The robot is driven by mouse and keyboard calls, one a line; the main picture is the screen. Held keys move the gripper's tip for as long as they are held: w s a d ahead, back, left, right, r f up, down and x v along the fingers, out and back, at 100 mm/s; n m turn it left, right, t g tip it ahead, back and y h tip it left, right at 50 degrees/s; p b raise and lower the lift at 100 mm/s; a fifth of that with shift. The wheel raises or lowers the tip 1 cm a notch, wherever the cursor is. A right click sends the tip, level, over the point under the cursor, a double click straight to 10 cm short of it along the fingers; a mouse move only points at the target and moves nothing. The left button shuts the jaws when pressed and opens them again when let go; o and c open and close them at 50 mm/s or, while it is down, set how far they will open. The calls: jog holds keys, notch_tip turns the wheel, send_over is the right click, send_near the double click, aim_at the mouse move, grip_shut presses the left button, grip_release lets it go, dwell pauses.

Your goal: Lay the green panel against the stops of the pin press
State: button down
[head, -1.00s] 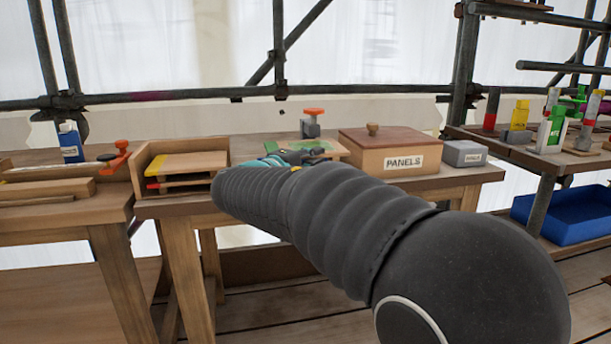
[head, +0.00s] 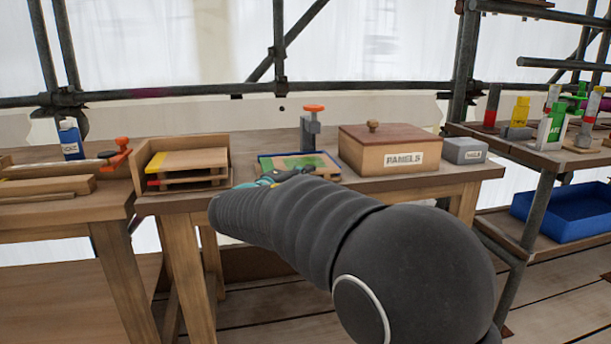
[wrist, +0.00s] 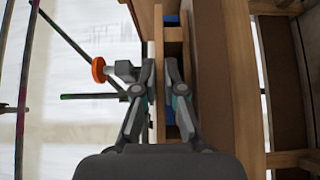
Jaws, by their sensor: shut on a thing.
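The green panel (head: 310,160) shows as a flat green and tan board in the head view, with my gripper (head: 284,178) at its front edge. In the wrist view my gripper (wrist: 160,92) is shut on the panel, seen edge-on as a thin tan strip (wrist: 158,30). The pin press (head: 310,133) has a grey post and an orange knob, and stands behind the panel. Its blue bed (head: 265,164) shows around the panel's edges. I cannot tell whether the panel touches the bed or the stops. My arm hides part of the front.
A wooden box marked PANELS (head: 388,152) stands right of the press, with a grey box (head: 465,151) beyond it. A wooden rack with stacked boards (head: 190,165) stands to the left. A blue bin (head: 562,212) sits on the right shelf.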

jog(key=c, duration=1.3)
grip_release()
jog(key=shift+o, duration=0.2)
jog(key=v, duration=1.2)
jog(key=shift+b, duration=0.45)
jog(key=s+d+f+m+g+y, duration=0.15)
jog(key=s+d+f+g, duration=0.3)
jog(key=d, duration=0.75)
jog(key=s+d+f+m+g+y, duration=0.1)
jog(key=s+d+f+m+g, duration=0.4)
jog(key=d, duration=0.6)
jog(key=s+d+f+m+y, duration=0.1)
jog(key=s+f+m+y, duration=0.1)
jog(key=s, duration=0.7)
jog(key=s+d+f+m+y, duration=0.2)
jog(key=s+f+y, duration=0.3)
jog(key=s, duration=0.4)
jog(key=shift+s+f+m, duration=0.15)
jog(key=shift+f+m, duration=0.15)
jog(key=shift+m, duration=0.05)
